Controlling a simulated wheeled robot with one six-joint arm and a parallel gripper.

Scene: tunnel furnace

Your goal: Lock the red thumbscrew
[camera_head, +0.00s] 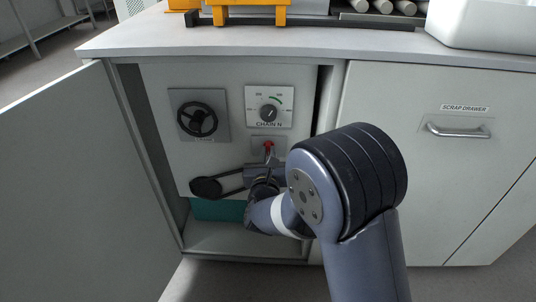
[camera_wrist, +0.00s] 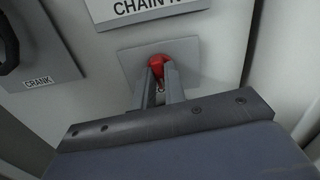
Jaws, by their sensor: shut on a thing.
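The red thumbscrew (camera_head: 268,144) sits on a small grey plate below the CHAIN N dial, inside the open cabinet. In the wrist view the red thumbscrew (camera_wrist: 172,52) is at the upper middle, its rounded red top showing above and between the fingertips. My gripper (camera_wrist: 162,72) reaches up to it from below, with its two grey fingers shut on the thumbscrew. In the head view my gripper (camera_head: 269,159) is partly hidden by my arm. The lower part of the screw is hidden by the fingers.
The CHAIN N dial (camera_head: 269,107) is just above, and a black crank wheel (camera_head: 196,119) is to the left. The open door (camera_head: 60,185) stands at left; the scrap drawer (camera_head: 460,160) is at right.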

